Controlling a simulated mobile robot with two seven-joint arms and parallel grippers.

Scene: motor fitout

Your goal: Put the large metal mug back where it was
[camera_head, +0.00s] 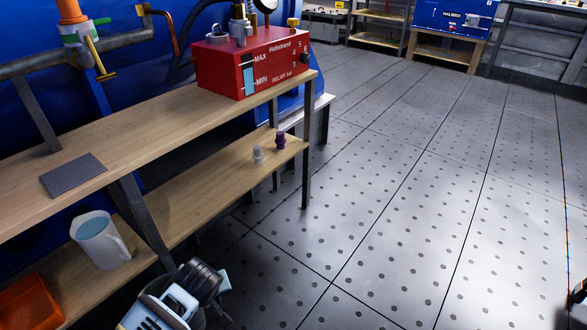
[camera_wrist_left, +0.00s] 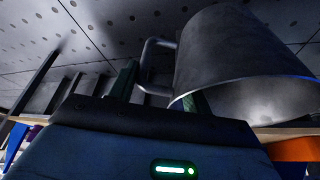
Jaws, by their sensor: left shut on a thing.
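The large metal mug (camera_wrist_left: 245,65) is grey and fills the upper right of the left wrist view. Its handle (camera_wrist_left: 150,62) lies between the fingers of my left gripper (camera_wrist_left: 160,88), which is shut on it. In the head view my left gripper and wrist are at the bottom edge, beside the lower shelf's front; the mug is mostly hidden there by the wrist. A dark part at the right edge of the head view looks like the tip of my right gripper; its jaws cannot be made out.
A grey mat (camera_head: 73,176) lies on the upper shelf (camera_head: 150,128). A red relief box (camera_head: 250,65) stands at the upper shelf's far end. The floor to the right is clear.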

